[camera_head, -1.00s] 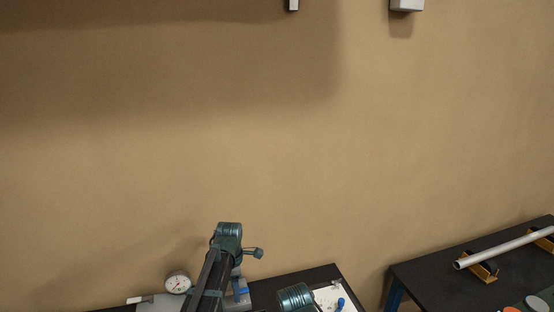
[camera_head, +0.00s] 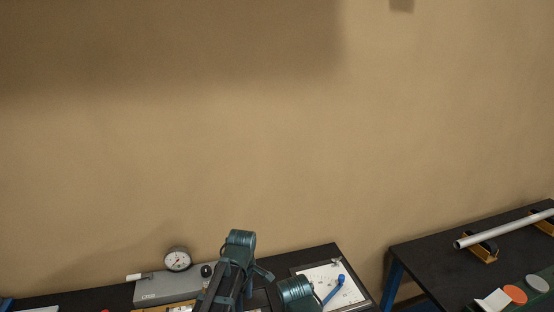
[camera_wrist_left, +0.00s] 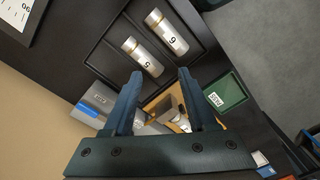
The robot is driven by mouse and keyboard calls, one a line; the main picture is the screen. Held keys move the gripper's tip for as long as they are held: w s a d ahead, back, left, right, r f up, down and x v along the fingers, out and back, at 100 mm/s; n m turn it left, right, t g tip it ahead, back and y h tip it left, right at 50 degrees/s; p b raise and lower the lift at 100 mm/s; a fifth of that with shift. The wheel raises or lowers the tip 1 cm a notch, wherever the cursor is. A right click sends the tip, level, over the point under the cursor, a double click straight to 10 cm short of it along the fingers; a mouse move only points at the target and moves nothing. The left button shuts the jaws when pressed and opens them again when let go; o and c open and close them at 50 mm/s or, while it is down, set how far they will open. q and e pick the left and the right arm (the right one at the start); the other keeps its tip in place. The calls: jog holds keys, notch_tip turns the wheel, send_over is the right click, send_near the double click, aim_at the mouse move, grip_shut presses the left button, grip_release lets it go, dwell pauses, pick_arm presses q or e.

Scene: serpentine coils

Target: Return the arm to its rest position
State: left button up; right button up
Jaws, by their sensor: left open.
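In the head view my left arm rises from the bottom edge, in front of the dark table with the gauge device. Its gripper fingers are hard to make out there. In the left wrist view my left gripper (camera_wrist_left: 160,92) is open, with two dark blue fingers apart and nothing held between them. Beyond the fingers are a grey box (camera_wrist_left: 104,100) and a small block on a yellow piece, partly hidden.
The gauge (camera_head: 177,259) stands behind a grey device (camera_head: 168,290). A right-hand table holds a metal pipe (camera_head: 500,229) on yellow supports. Two numbered cylinders (camera_wrist_left: 142,56) lie in a dark tray. The wall above is bare.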

pick_arm(q)
jog(key=s+d+f+m+b, duration=0.1)
jog(key=s+f+m+b, duration=0.4)
jog(key=s+f+m, duration=0.1)
jog(key=s+d+f+m+b, duration=0.2)
jog(key=s+f+m+b, duration=0.4)
jog(key=s+m, duration=0.3)
jog(key=shift+s+d+f+m+y, duration=0.15)
jog(key=shift+s+d+m+y, duration=0.2)
jog(key=shift+m, duration=0.75)
